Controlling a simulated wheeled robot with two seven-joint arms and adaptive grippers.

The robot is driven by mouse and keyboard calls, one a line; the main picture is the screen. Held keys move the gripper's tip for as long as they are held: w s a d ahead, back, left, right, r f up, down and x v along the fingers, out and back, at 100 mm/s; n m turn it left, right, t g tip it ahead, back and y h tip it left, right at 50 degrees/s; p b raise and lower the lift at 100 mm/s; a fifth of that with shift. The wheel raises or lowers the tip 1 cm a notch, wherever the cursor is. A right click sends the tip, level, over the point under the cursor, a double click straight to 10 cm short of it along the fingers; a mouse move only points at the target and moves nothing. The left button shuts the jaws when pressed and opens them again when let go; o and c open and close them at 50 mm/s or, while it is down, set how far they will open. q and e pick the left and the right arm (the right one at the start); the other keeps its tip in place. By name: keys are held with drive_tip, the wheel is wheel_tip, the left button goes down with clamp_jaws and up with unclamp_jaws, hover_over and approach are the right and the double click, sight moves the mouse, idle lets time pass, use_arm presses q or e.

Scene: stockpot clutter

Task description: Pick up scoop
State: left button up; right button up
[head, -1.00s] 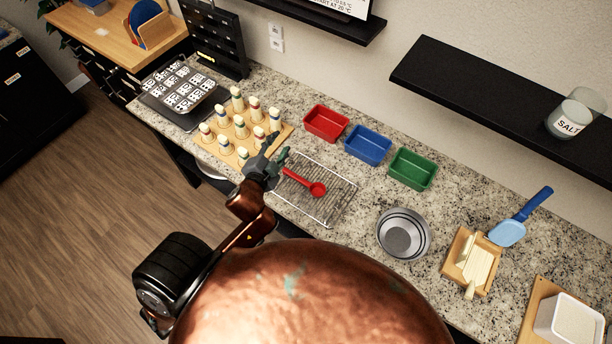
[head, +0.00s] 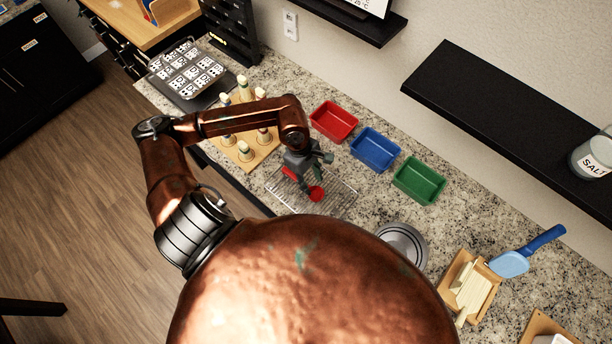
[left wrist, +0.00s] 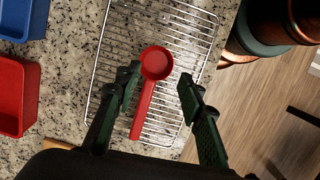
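The red scoop (head: 316,193) lies on the wire rack (head: 343,199), partly hidden by my left gripper in the head view. In the left wrist view, the scoop (left wrist: 154,75) shows its round bowl at the top and its handle pointing down, on the rack (left wrist: 185,22). My left gripper (head: 306,180) is over the rack at the scoop. In the left wrist view, the left gripper's fingers (left wrist: 158,84) are spread, one on each side of the scoop, and nothing is held. I cannot tell its height above the scoop. My right gripper is not in view.
Red (head: 334,121), blue (head: 375,149) and green (head: 419,180) bins stand behind the rack. A wooden board (head: 245,158) with several pegs is at its left. A metal bowl (head: 404,240) and a wooden tray (head: 469,283) are to the right. A black shelf (head: 510,120) overhangs the counter.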

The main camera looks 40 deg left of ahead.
use_arm(q)
drive_tip(key=a+y, duration=0.1)
drive_tip(key=a, duration=0.3)
drive_tip(key=w+a+y, duration=0.1)
drive_tip(key=a, duration=0.1)
drive_tip(key=shift+a+f+y, duration=0.3)
drive_tip(key=shift+f, duration=0.1)
drive_tip(key=shift+m, duration=0.3)
drive_tip(key=f, duration=0.2)
drive_tip(key=f+p, duration=0.1)
drive_tip(key=f, duration=0.1)
drive_tip(key=d+f, duration=0.1)
drive_tip(key=f, duration=0.1)
drive_tip(key=shift+w+p, duration=0.15)
drive_tip(key=shift+p, duration=0.25)
drive_tip(key=shift+f, duration=0.6)
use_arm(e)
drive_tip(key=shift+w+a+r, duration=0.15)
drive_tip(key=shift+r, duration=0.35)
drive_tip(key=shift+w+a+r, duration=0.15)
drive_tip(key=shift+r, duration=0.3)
use_arm(q)
drive_tip(key=shift+c, duration=0.6)
clamp_jaws()
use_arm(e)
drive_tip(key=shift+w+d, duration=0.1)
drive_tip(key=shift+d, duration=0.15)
